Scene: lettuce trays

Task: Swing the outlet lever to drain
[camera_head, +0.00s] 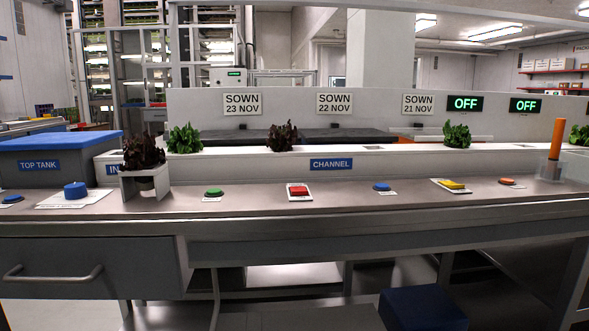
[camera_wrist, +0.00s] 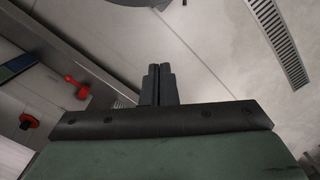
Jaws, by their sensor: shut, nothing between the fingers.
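An orange upright handle (camera_head: 557,139) stands at the right end of the bench in the head view, in or beside a grey box (camera_head: 563,172) at the end of the white channel (camera_head: 370,163). It looks like the outlet lever, but no label on it can be read. It stands nearly vertical. My gripper (camera_wrist: 158,70) shows only in the wrist view. Its two dark fingers are together with nothing between them. It is over bare pale floor, touching nothing visible. The orange handle is not recognisable in the wrist view.
Green (camera_head: 214,192), red (camera_head: 298,191), blue (camera_head: 382,187) and yellow (camera_head: 453,184) buttons line the bench top. A white stand (camera_head: 147,184) holds dark lettuce near the blue-lidded top tank (camera_head: 55,164). Two red knobs (camera_wrist: 77,87) (camera_wrist: 28,121) and a floor grate (camera_wrist: 279,40) show in the wrist view.

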